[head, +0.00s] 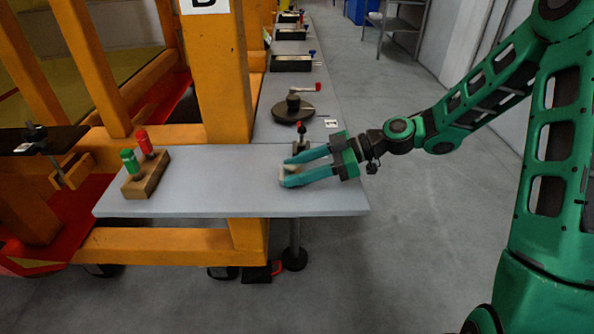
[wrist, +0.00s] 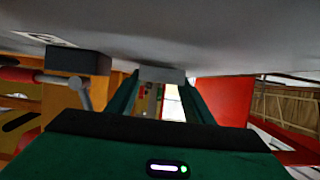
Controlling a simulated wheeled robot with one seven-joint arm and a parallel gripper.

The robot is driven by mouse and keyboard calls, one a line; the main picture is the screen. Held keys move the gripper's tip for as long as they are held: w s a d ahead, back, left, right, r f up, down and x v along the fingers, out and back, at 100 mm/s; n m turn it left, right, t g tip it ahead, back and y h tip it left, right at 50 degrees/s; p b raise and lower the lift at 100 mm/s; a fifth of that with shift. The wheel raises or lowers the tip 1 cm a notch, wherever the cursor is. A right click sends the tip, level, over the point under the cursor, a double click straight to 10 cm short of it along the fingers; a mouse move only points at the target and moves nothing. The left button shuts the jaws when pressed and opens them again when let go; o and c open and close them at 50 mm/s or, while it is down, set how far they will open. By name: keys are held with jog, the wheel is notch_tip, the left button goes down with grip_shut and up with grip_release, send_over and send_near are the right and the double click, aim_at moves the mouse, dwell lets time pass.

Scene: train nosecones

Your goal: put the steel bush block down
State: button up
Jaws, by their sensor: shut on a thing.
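My gripper (head: 287,171) is low over the right part of the grey board (head: 225,195), its teal fingers pointing left. It is shut on the steel bush block (head: 291,169), a small pale block mostly hidden by the fingers in the head view. In the wrist view, the grey block (wrist: 162,75) sits between the tips of my gripper (wrist: 160,82), right against the grey surface, which fills the top of that picture. I cannot tell whether the block rests on the board or hangs just above it.
A wooden block (head: 146,181) with green and red handled tools stands at the board's left. A dark round stand (head: 292,110) is farther back. The middle of the board is clear; an orange frame (head: 215,80) rises behind.

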jog(key=shift+f, duration=0.2)
jog(key=o, duration=1.4)
jog(key=shift+f, duration=0.15)
jog(key=shift+d+r, duration=0.3)
jog(key=shift+d, duration=0.1)
jog(key=v, duration=1.1)
jog(key=shift+d, duration=0.1)
jog(key=shift+s, duration=0.1)
